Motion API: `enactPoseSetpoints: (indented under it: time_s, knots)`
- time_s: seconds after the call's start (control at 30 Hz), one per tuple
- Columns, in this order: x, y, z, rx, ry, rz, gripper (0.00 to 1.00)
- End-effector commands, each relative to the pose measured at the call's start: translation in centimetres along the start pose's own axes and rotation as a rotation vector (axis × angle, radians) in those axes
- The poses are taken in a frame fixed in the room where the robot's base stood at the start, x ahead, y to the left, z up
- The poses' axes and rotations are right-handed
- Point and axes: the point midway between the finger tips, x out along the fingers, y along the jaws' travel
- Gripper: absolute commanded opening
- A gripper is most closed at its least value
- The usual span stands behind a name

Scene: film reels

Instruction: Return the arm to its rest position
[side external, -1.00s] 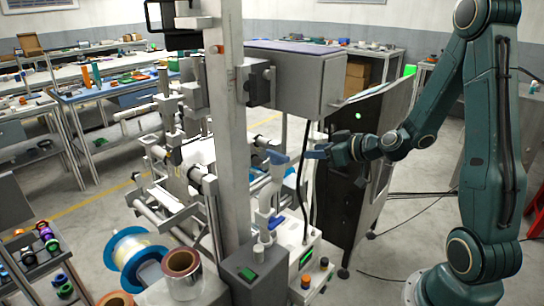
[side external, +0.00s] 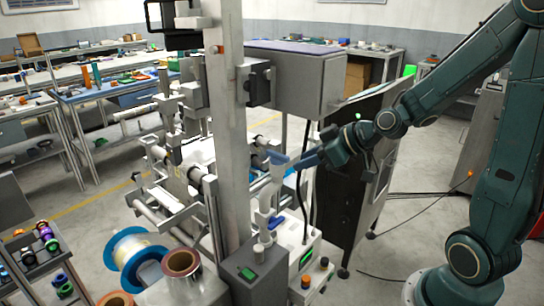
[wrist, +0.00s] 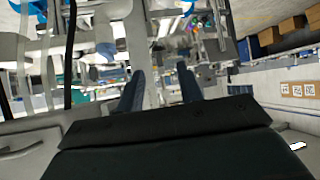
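My gripper (side external: 308,160) is at the centre of the side external view, beside a machine with a grey control box. Its fingers point left toward a blue-topped white fitting (side external: 277,158) on the machine; a small gap seems to lie between them, but the distance in depth is unclear. In the wrist view my gripper (wrist: 160,80) shows two dark blue fingers standing apart with nothing held between them. My arm slants down to the left from the upper right.
Film reels (side external: 135,258) lie at the lower left. Open floor (side external: 420,220) lies between the cabinet and my base.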

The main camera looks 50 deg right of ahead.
Motion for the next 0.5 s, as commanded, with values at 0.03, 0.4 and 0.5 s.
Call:
enactPoseSetpoints:
  time_s: [0.03,0.4,0.5]
  knots:
    - [-0.6,-1.1,-0.3,-0.019,-0.025,-0.012,0.36]
    - [-6.0,-6.0,0.5,-0.035,-0.237,-0.01,0.36]
    - [-7.9,-6.9,0.8,-0.019,-0.283,0.011,0.36]
